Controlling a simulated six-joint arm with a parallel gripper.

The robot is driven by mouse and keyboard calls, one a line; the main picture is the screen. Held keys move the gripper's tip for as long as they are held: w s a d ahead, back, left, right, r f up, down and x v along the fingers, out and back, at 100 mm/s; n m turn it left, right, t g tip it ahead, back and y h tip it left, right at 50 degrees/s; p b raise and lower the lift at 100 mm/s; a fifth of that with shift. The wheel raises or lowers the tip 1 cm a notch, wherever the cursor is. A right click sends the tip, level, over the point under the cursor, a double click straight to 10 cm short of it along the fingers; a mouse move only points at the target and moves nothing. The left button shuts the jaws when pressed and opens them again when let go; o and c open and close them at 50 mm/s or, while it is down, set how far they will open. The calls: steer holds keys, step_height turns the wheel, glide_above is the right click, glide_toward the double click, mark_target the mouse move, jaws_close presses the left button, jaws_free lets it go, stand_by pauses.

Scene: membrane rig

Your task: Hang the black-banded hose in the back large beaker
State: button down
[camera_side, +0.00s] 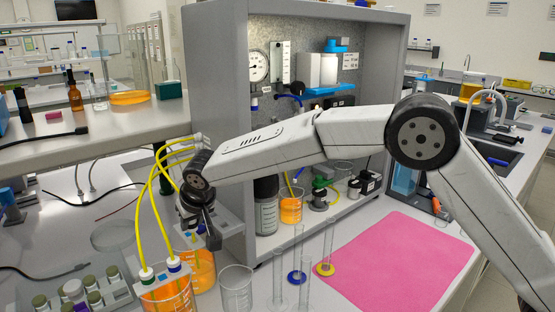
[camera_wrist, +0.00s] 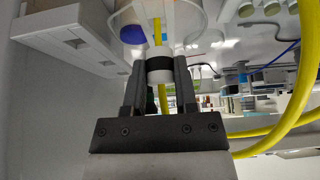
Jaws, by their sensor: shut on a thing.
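My gripper (camera_side: 208,236) is shut on the white collar with a black band of a yellow hose (camera_wrist: 159,68). In the side view it is low over the back large beaker (camera_side: 203,275), which holds orange liquid. The hose's yellow lower end (camera_side: 195,240) shows beside the fingers at the beaker's mouth; how deep it reaches is unclear. In the wrist view the hose end points into a clear round vessel (camera_wrist: 185,18). The front large beaker (camera_side: 168,297), also with orange liquid, has a green-banded hose (camera_side: 146,275) and a blue-banded hose (camera_side: 174,265) at its rim.
An empty beaker (camera_side: 236,290) stands right of the back beaker. A rack of vials (camera_side: 90,295) is at left. The pink mat (camera_side: 400,260) is bare.

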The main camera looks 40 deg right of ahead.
mark_target(194, 230)
steer(key=shift+f, duration=1.55)
stand_by(0.5)
steer(key=shift+c, duration=1.6)
jaws_free()
steer(key=shift+r, duration=0.1)
steer(key=v, duration=0.7)
steer(key=shift+s+r, duration=0.25)
steer(key=shift+d, duration=0.1)
